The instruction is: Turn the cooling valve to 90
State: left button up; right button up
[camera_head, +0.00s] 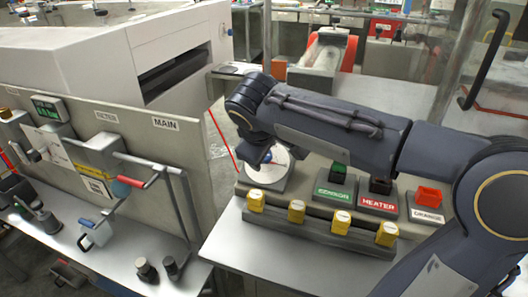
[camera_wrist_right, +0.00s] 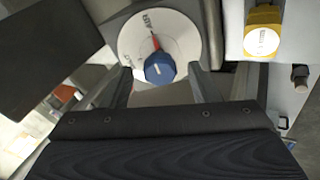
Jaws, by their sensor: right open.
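The valve is a round white dial (camera_wrist_right: 188,40) with a blue knob (camera_wrist_right: 159,68) and a red pointer bar near its centre. In the right wrist view the dial lies just ahead of my right gripper (camera_wrist_right: 160,80). That gripper is open, with one finger on each side of the blue knob, and holds nothing. In the head view the dial (camera_head: 277,172) sits at the left end of the console, partly hidden by my right arm. The dial's markings are too small to read surely. My left gripper is not in view.
Several yellow knobs (camera_head: 297,211) line the console's front edge, and one yellow knob (camera_wrist_right: 262,30) is right of the dial. Green (camera_head: 339,171), dark (camera_head: 381,185) and red (camera_head: 429,196) buttons stand behind them. A grey panel marked MAIN (camera_head: 166,123) is at left.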

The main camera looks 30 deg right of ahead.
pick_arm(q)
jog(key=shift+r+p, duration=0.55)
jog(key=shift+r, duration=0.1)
pick_arm(e)
jog(key=v, duration=0.6)
jog(key=shift+r, duration=0.2)
jog(key=shift+s+a, duration=0.1)
